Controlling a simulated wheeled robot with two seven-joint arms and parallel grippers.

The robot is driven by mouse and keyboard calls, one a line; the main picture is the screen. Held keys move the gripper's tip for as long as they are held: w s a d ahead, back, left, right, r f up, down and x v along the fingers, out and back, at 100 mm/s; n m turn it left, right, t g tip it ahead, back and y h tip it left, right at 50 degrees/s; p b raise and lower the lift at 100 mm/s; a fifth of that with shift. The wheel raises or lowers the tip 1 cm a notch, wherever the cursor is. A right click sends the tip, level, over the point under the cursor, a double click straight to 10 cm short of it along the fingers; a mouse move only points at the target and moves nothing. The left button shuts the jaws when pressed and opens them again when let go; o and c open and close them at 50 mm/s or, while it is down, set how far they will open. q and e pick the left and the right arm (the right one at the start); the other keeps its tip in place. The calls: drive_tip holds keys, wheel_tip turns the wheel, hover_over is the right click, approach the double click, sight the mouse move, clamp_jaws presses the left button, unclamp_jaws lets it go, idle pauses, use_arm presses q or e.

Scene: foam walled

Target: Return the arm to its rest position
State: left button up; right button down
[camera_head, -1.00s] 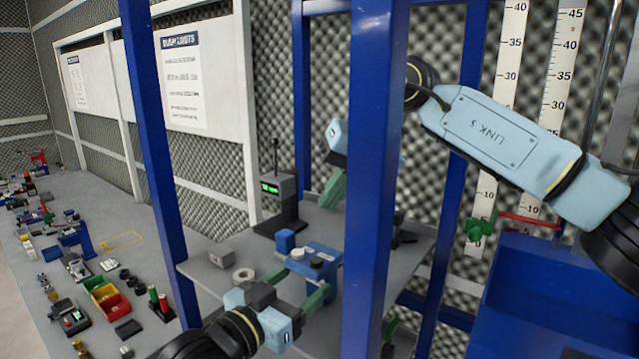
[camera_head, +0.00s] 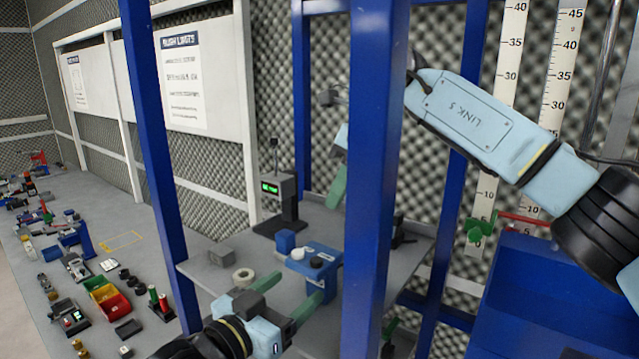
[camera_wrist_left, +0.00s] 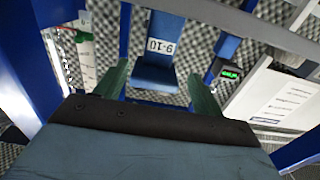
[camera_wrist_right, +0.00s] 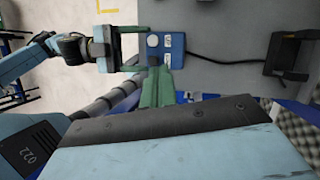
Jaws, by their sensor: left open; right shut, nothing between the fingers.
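My left gripper (camera_head: 287,294) is open and empty, just short of a blue box with round buttons (camera_head: 322,258) on the grey shelf. In the left wrist view, a blue box with a white label (camera_wrist_left: 158,62) shows between its fingertips (camera_wrist_left: 160,82), beyond them. My right gripper (camera_head: 337,192) is partly hidden behind the blue front post, with its fingers pointing down above the shelf. In the right wrist view its green fingers (camera_wrist_right: 157,86) are closed together with nothing between them. The button box (camera_wrist_right: 165,48) shows past their tips, beside my left gripper.
Blue posts (camera_head: 375,180) and (camera_head: 160,150) frame the grey shelf (camera_head: 205,270). A blue bin (camera_head: 545,290) stands at right.

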use_arm(q)
drive_tip(key=shift+s+a, duration=0.25)
drive_tip(key=shift+s, duration=0.15)
drive_tip(key=shift+s+a, duration=0.2)
drive_tip(key=shift+s, duration=0.1)
drive_tip(key=shift+v, duration=2.55)
use_arm(e)
drive_tip(key=shift+s+d+r+n+g+h, duration=0.15)
drive_tip(key=shift+n+g, duration=0.1)
drive_tip(key=shift+n, duration=1.1)
drive_tip(key=shift+s+d+n+g+h, duration=0.1)
drive_tip(key=shift+s+n+g, duration=0.15)
drive_tip(key=shift+n, duration=1.15)
drive_tip(key=shift+s+d+r+n+g+h, duration=0.15)
drive_tip(key=shift+n+g, duration=0.15)
drive_tip(key=shift+n, duration=1.05)
drive_tip(key=shift+a+f, duration=0.1)
drive_tip(key=shift+a, duration=0.05)
